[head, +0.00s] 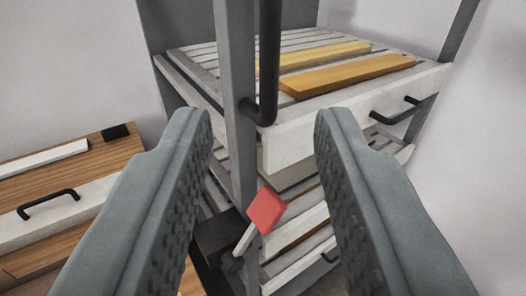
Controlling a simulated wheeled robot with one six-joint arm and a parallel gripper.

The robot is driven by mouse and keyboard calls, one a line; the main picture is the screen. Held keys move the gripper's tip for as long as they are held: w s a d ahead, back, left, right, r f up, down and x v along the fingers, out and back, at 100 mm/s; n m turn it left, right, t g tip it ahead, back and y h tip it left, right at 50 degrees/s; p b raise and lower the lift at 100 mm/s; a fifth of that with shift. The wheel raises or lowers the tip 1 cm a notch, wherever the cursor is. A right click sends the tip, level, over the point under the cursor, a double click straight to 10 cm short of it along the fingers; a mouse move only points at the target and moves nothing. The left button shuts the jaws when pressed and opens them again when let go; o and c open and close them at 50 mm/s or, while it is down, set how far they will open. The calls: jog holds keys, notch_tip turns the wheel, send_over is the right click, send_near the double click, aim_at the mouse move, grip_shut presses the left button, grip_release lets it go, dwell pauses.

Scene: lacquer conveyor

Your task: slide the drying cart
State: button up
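The drying cart is a grey metal frame (230,60) with slatted shelves stacked one above another. A dark vertical handle (268,65) is fixed to its near upright and bends back into it at the bottom. My gripper (263,130) is open, with one ribbed finger on each side of the picture. The near upright and the handle's lower end show in the gap between the fingers. Nothing is held. I cannot tell how far the fingertips are from the handle. A red pad (267,209) on a light lever sits low on the upright. The fingers hide parts of the lower shelves.
Two yellow-brown boards (345,76) lie on the cart's top shelf. The shelf's white front (350,110) carries a dark pull (396,110). At the left stands a wooden unit (85,163) with a white drawer front and black handle (47,204). Plain walls lie behind.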

jog(key=shift+s, duration=1.25)
jog(key=s+a+f, duration=0.2)
jog(key=s+f, duration=0.1)
jog(key=s, duration=0.5)
jog(key=s+a+f, duration=0.2)
jog(key=s+f, duration=0.1)
jog(key=s, duration=0.5)
jog(key=s+a+f, duration=0.3)
jog(key=s, duration=0.6)
jog(key=shift+m+g+h, duration=0.3)
jog(key=shift+o, duration=0.3)
